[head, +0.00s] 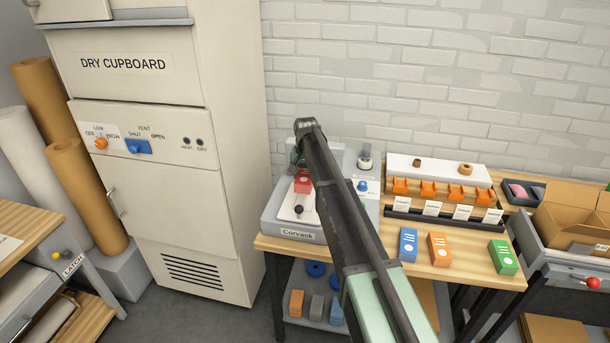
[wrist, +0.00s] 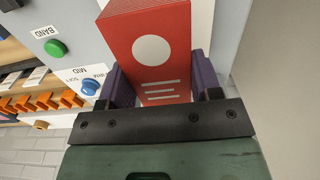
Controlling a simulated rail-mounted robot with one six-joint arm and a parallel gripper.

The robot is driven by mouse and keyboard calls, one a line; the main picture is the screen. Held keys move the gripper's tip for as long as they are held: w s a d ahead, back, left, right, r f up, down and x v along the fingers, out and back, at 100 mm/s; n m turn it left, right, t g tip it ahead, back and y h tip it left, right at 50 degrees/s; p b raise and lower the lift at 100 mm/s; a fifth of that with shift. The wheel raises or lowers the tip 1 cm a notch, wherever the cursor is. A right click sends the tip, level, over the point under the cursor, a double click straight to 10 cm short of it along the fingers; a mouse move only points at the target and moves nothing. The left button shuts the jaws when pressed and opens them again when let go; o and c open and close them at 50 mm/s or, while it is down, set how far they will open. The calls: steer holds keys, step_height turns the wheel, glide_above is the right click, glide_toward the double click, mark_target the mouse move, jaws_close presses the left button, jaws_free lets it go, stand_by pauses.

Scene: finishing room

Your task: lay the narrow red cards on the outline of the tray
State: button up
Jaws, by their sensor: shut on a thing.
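A red pack of cards (wrist: 150,45) with a white circle and white lines fills the middle of the wrist view. My gripper (wrist: 160,88) is shut on it, with a purple pad on each side. In the head view the red pack (head: 303,181) shows over the pale plate (head: 289,212) of the grey machine labelled Corvask (head: 297,234). My arm hides most of the gripper there. I cannot tell whether the pack touches the plate. No outline or tray marking can be made out.
Blue (head: 408,245), orange (head: 439,249) and green (head: 503,257) packs stand on the wooden bench right of my arm. Behind them is a rack with orange holders (head: 428,188). An open cardboard box (head: 570,218) is at right. The dry cupboard (head: 160,150) stands left.

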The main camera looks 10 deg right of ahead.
steer(key=shift+f+b, duration=3.35)
steer(key=shift+f, duration=0.1)
steer(key=o, duration=1.3)
steer(key=shift+o, duration=0.2)
steer(key=shift+r+p, duration=1.15)
step_height(320, 180, up, 6)
steer(key=p, duration=0.6)
steer(key=shift+r, duration=0.1)
